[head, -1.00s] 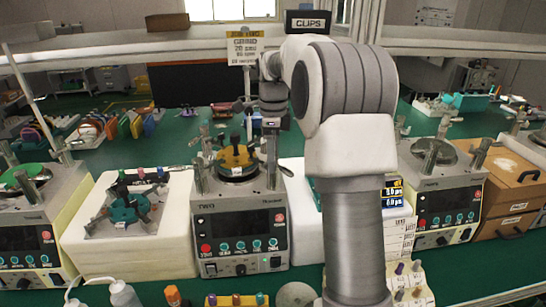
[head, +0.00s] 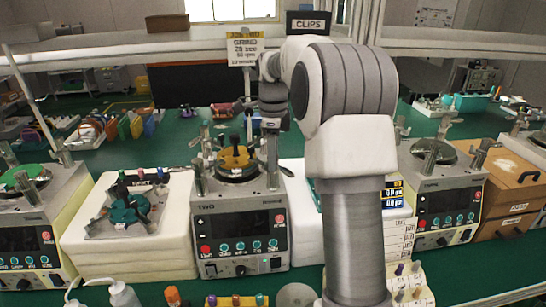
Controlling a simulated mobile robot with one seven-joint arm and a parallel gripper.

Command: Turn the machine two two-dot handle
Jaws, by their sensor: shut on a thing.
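Machine two (head: 240,228), marked TWO, is the grey lapping machine left of centre in the head view. Its round top carries an amber-yellow piece (head: 234,157) with a dark knob. Upright metal posts and handles stand around the plate. My gripper (head: 271,128) points down at the back right of this machine. It is shut on the top of the upright handle (head: 272,152) there. The fingertips are small and partly hidden, and the dots on the handle are too small to make out.
A white block (head: 135,240) with a teal fixture (head: 128,208) stands to the left. Similar machines stand at the far left (head: 28,240) and right (head: 445,212). Bottles and small pegs line the front. A frame bar crosses above. My arm hides the middle right.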

